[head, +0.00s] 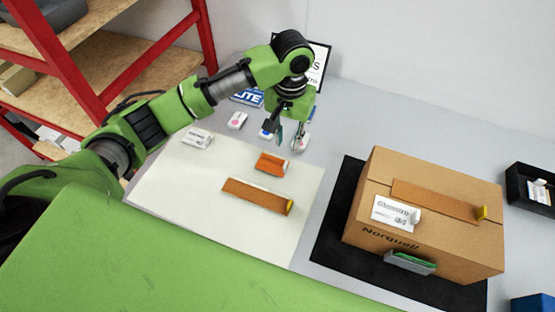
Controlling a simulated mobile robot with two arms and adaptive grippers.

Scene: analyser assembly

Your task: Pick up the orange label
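A small orange piece (271,164), which looks like the orange label, lies on the white mat (160,194) near its back edge. A longer brown-orange strip (256,195) with a yellow end lies just in front of it. My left gripper (285,137) points down behind the orange piece, apart from it in the picture. Its fingers are spread, with nothing seen between them. Its height above the table is hard to tell. My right gripper is not in view.
A cardboard box (437,245) with a white label and a brown strip stands on a black mat (334,217) at the right. A white piece (197,138) lies on the white mat's back left. A red-framed shelf (73,73) stands at the left. The white mat's front is clear.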

